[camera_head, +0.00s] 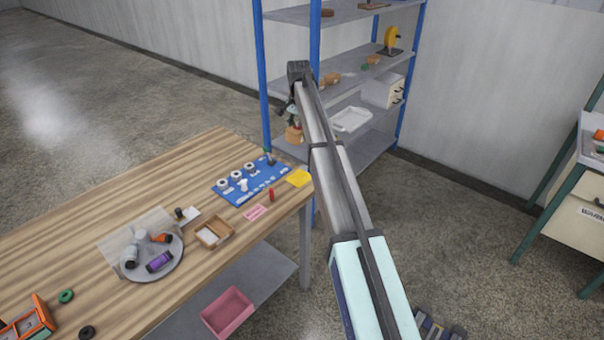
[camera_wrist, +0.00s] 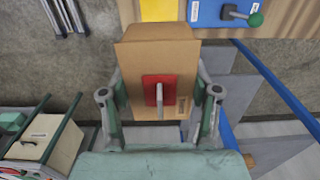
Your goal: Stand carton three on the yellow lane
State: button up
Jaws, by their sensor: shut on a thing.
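My gripper (camera_wrist: 159,88) is shut on a brown carton (camera_wrist: 155,54), with a finger on each of its left and right sides. The carton's near face carries a red square with a pale upright stroke; I cannot read it as a three. In the head view my gripper (camera_head: 293,112) holds the carton (camera_head: 294,134) in the air, just beyond the table's far right corner and in front of the shelf. A yellow patch (camera_head: 298,178) lies at that table corner. It also shows at the top of the wrist view (camera_wrist: 158,10), beyond the carton.
A blue board (camera_head: 250,181) with white fittings lies left of the yellow patch on the wooden table (camera_head: 70,235). A red item (camera_head: 271,195) and a pink card (camera_head: 255,212) are nearby. A blue-posted shelf (camera_head: 345,85) stands behind.

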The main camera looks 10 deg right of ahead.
aim_at(300, 178)
notch_tip(300, 178, down, 19)
jog(key=p, duration=0.4)
jog(key=shift+d+r+p, duration=0.1)
jog(key=shift+p, duration=0.3)
jog(key=shift+f, duration=0.2)
jog(key=o, duration=1.1)
jog(key=shift+r, duration=0.1)
notch_tip(300, 178, up, 12)
jog(key=b, duration=0.4)
jog(key=shift+r, duration=0.15)
